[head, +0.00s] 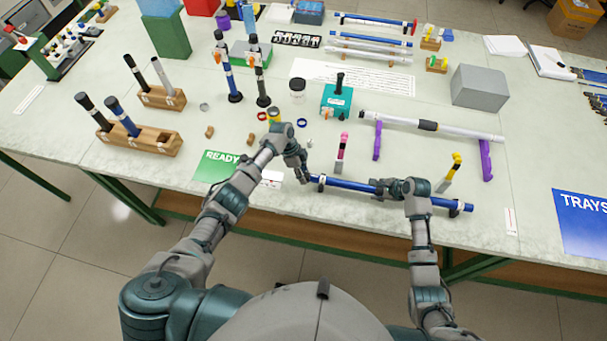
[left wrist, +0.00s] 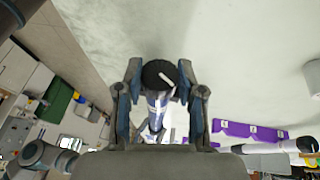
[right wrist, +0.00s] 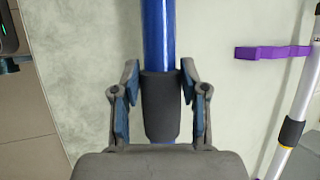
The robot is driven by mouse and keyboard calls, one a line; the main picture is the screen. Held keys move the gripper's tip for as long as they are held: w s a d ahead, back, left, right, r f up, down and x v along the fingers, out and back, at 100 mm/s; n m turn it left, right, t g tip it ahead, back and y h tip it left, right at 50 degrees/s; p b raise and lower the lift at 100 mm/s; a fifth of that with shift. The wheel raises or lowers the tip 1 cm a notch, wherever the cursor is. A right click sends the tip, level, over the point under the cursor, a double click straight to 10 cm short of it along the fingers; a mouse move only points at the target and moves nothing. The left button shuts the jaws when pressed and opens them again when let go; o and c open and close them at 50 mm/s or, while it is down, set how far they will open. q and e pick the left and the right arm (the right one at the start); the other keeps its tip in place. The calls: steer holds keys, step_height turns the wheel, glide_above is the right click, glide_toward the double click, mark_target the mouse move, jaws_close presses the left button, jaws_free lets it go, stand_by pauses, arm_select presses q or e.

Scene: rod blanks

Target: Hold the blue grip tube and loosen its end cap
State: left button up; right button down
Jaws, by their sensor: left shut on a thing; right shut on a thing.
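The blue grip tube (head: 345,184) lies along the front of the table, resting on low dark supports. My right gripper (head: 380,187) is shut on it near its middle; in the right wrist view the fingers stand either side of a black sleeve (right wrist: 161,105) on the blue tube (right wrist: 159,35). My left gripper (head: 306,178) is at the tube's left end. In the left wrist view it is shut on the black end cap (left wrist: 159,74), which bears a white mark. Whether the cap has turned or left the tube cannot be told.
A white tube (head: 465,131) lies behind on purple stands (head: 377,140). A green READY mat (head: 217,167) lies left, a blue TRAYS mat (head: 582,222) right.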

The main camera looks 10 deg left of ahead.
stand_by(0.5)
arm_select(q)
steer(key=o, duration=1.2)
steer(key=shift+c, duration=0.2)
steer(key=v, duration=1.2)
steer(key=shift+w, duration=0.3)
steer(key=shift+f, duration=0.15)
